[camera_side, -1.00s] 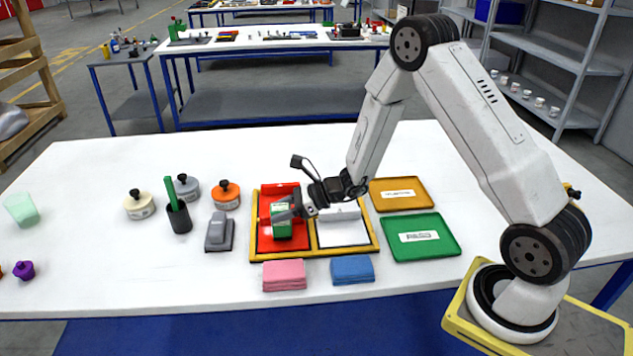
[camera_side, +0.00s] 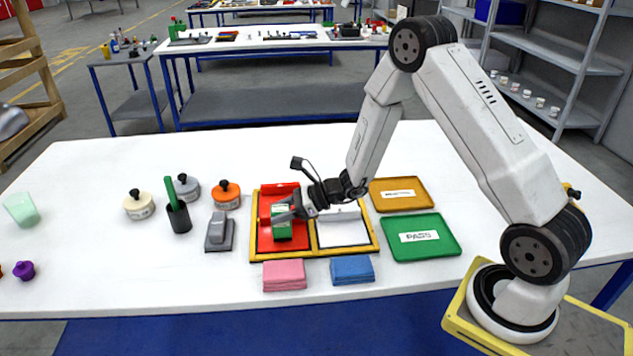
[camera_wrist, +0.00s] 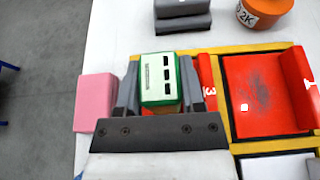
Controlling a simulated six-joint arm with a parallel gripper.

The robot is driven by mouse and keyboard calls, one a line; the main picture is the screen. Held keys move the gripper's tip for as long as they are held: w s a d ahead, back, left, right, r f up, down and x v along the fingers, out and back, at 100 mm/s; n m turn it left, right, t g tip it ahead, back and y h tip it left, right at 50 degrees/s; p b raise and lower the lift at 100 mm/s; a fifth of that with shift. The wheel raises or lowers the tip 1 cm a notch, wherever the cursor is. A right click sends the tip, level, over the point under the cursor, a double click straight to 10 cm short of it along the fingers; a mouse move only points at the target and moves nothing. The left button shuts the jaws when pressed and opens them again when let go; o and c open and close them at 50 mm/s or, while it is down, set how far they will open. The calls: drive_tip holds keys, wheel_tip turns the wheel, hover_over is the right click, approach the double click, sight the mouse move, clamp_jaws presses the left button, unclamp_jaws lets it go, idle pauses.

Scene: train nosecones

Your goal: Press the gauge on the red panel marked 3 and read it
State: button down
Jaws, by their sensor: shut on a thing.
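The gauge is a small green box (camera_side: 282,222) with a white face and dark windows. It also shows in the wrist view (camera_wrist: 160,80). My gripper (camera_side: 292,208) is shut on it, with one dark finger on either side (camera_wrist: 161,95). The gauge is over the near red panel (camera_side: 265,242), whose white 3 shows beside a finger in the wrist view (camera_wrist: 208,90). Most of this panel is hidden under the gauge and fingers. I cannot tell whether the gauge touches it.
A second red panel (camera_wrist: 255,92) with a dark smudge lies beside it in the yellow frame (camera_side: 254,220). A white panel (camera_side: 343,232) fills the right. Pink (camera_side: 285,275) and blue (camera_side: 352,269) blocks stand in front. A grey block (camera_side: 218,233) and orange pot (camera_side: 226,196) are left.

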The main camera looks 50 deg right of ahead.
drive_tip(key=shift+f, duration=0.45)
idle(1.4)
drive_tip(key=shift+r, duration=0.15)
drive_tip(key=shift+r, duration=3.45)
